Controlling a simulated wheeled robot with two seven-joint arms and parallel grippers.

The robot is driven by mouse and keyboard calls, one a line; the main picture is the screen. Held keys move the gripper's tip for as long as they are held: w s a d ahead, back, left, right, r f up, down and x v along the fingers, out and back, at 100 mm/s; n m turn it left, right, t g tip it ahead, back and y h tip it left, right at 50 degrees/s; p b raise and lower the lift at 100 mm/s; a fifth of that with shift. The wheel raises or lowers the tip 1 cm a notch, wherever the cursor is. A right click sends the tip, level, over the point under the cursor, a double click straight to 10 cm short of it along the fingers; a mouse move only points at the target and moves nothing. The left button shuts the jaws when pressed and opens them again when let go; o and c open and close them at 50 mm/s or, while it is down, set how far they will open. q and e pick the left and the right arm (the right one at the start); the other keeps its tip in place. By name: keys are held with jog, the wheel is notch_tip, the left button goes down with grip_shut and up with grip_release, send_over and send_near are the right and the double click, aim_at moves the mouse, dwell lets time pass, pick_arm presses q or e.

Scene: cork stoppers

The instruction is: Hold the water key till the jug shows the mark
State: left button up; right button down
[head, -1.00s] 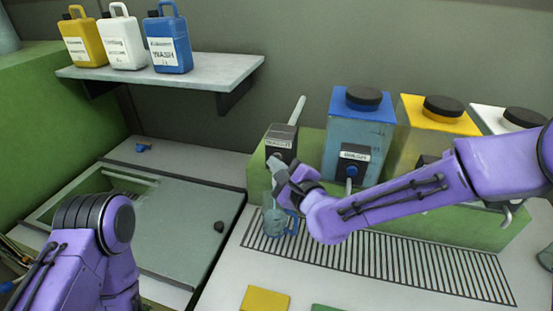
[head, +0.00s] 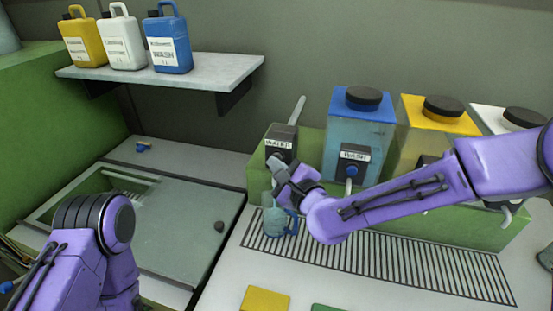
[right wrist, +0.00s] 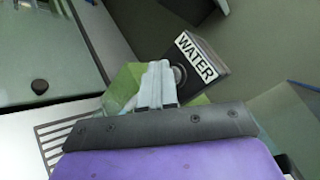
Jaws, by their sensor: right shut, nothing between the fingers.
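A clear bluish jug (head: 277,222) with a blue handle stands below on the slatted drain. Its level and mark are too small to read. My left arm is at the lower left, and its gripper is out of view.
A sink with a glass-like cover (head: 165,230) is at left. Bottles (head: 170,45) stand on a shelf. A yellow sponge-like block (head: 265,300) lies in front.

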dwell(0.7)
jog(key=shift+s+a, duration=0.2)
jog(key=shift+s, duration=0.55)
jog(key=s, duration=0.1)
jog(key=s+a, duration=0.1)
jog(key=s, duration=0.2)
jog(key=shift+s+a, duration=0.3)
jog(key=shift+s, duration=0.1)
jog(key=shift+d, duration=0.1)
